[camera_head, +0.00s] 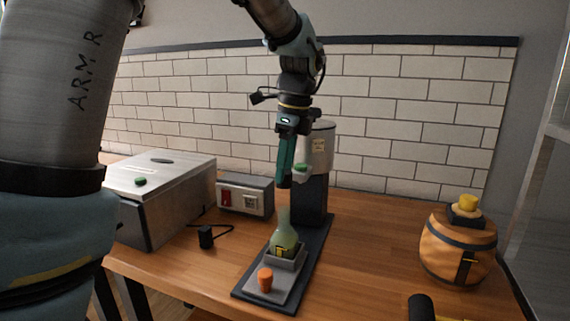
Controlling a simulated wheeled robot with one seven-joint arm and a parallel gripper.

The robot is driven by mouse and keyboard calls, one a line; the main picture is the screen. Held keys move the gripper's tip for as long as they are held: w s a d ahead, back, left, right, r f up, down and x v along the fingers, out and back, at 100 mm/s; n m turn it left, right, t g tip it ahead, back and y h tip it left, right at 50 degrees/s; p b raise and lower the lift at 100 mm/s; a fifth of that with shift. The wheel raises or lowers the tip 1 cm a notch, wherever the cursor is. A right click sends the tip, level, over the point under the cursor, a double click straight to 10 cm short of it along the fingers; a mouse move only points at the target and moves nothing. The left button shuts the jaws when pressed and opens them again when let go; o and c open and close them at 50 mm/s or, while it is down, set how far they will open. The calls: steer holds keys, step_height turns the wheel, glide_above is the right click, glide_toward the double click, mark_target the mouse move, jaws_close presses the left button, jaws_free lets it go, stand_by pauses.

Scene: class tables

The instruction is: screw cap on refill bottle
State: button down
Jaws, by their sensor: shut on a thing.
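A pale green refill bottle (285,239) with a slim neck stands upright in a grey holder (289,260) on a dark base plate. My gripper (285,183) points down above the bottle's neck, with a gap between them. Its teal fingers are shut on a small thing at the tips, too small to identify. A small white and green part (301,172) shows beside the fingertips; I cannot tell whether it is held or belongs to the dispenser behind. An orange cap-like piece (265,279) stands on the plate in front of the bottle.
A dispenser with a steel cylinder (319,148) on a dark column (311,201) rises close behind my gripper. A metal box (157,200), a switch box (245,197) and a small black plug (206,237) are left. An orange jar (457,247) stands right. Table between jar and plate is clear.

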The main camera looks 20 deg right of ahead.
steer(key=b, duration=0.2)
glide_above(283, 207)
steer(key=f, duration=0.4)
steer(key=shift+s+d, duration=0.1)
steer(key=shift+s, duration=0.25)
steer(key=shift+f, duration=0.45)
steer(key=shift+f+p, duration=0.15)
steer(key=shift+p, duration=0.65)
stand_by(0.5)
steer(key=shift+f+b, duration=0.3)
steer(key=shift+f, duration=0.4)
stand_by(0.9)
steer(key=shift+r+m+p, duration=0.15)
steer(key=shift+m+p, duration=0.5)
steer(key=shift+m, duration=0.45)
steer(key=shift+m+h+p, duration=0.3)
steer(key=shift+m+p, duration=0.2)
steer(key=shift+m, duration=0.7)
